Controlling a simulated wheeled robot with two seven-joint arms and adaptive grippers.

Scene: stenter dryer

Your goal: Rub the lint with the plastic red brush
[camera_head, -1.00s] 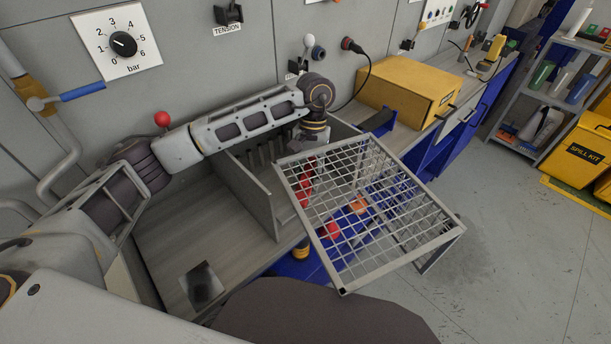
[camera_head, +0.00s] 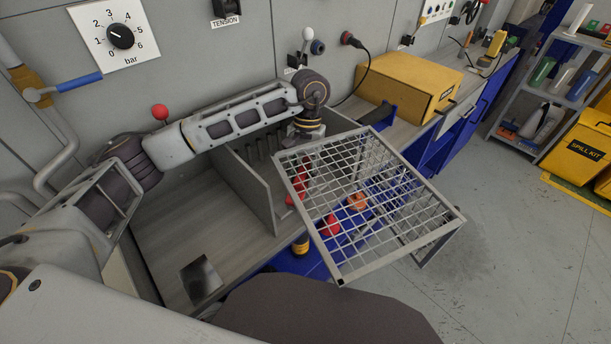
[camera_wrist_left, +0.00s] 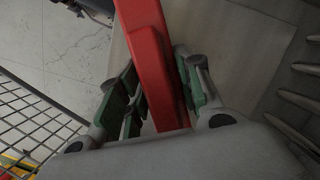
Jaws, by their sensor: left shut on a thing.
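A red brush (camera_wrist_left: 152,62) shows as a long red bar in the left wrist view. My left gripper (camera_wrist_left: 158,100) is shut around it, one finger on each side. In the head view my left wrist reaches over the bench, with a red part of the brush (camera_head: 299,180) below it, partly behind a wire mesh frame (camera_head: 341,281). The gripper fingers are hard to make out there. I cannot make out any lint. My right gripper is not in view.
A red item (camera_head: 330,226) and an orange item (camera_head: 357,201) show through the mesh. A yellow case (camera_head: 405,80) stands behind. The bench's left part is mostly clear, with a dark plate (camera_head: 201,278).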

